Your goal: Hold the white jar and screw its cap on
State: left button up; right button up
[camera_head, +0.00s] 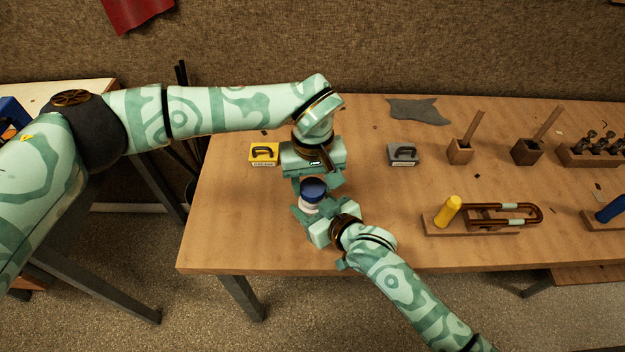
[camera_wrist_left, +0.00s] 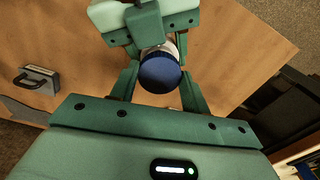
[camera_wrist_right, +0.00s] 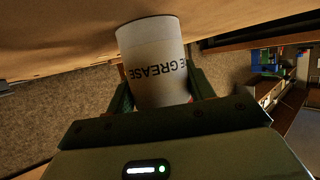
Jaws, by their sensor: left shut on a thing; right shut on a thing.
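The white jar (camera_head: 307,206) stands upright near the table's front left, held between the fingers of my right gripper (camera_head: 314,214). In the right wrist view the jar (camera_wrist_right: 153,58) shows dark lettering that reads "GREASE", with a finger on each side. The dark blue cap (camera_head: 314,189) is directly over the jar. My left gripper (camera_head: 318,180) reaches down from above, shut on the cap. In the left wrist view the cap (camera_wrist_left: 160,73) sits between its fingers, with a white edge of the jar behind it. Whether cap and jar touch or are threaded cannot be told.
A yellow block with a handle (camera_head: 263,153) and a grey one (camera_head: 403,154) lie behind on the wooden table (camera_head: 240,215). The front left table is clear.

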pick_arm(q)
jog(key=shift+f, duration=0.1)
jog(key=shift+f, duration=0.8)
jog(key=shift+f, duration=0.55)
jog(key=m, duration=0.3)
jog(key=o, duration=0.9)
jog(key=shift+o, duration=0.2)
jog(key=shift+r, duration=0.1)
jog(key=shift+r, duration=2.15)
jog(key=shift+o, duration=0.3)
